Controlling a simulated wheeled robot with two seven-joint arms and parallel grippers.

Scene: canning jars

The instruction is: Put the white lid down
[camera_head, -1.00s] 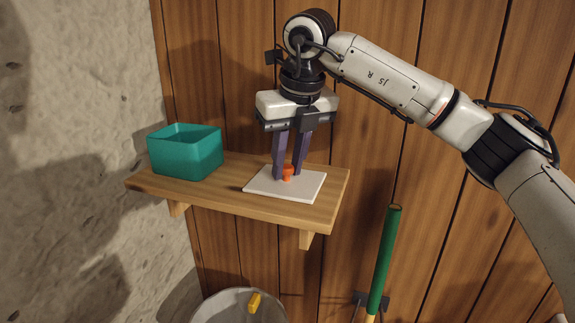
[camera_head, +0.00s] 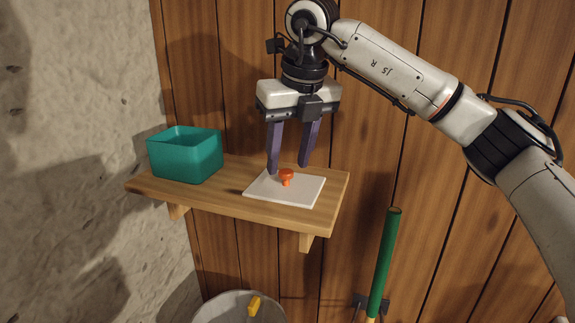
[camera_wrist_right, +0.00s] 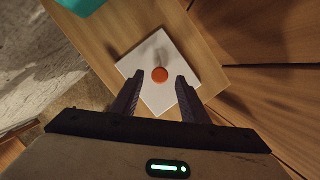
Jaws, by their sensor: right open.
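The white lid (camera_head: 302,192) is a flat square plate with an orange knob (camera_head: 286,175) at its middle. It lies flat on the wooden shelf (camera_head: 225,195), at the right part of the board. My right gripper (camera_head: 288,168) is open, its two purple fingers apart on either side of the knob and a little above the lid. In the right wrist view, the orange knob (camera_wrist_right: 160,75) sits ahead of the open fingertips on the white lid (camera_wrist_right: 182,60), with nothing held. My left gripper is not in view.
A teal open box (camera_head: 185,155) stands on the left of the shelf. Below are a grey bin (camera_head: 225,308) with a yellow item (camera_head: 254,305) at its rim, and a green pole (camera_head: 385,260). A plank wall is behind; a rough wall is at left.

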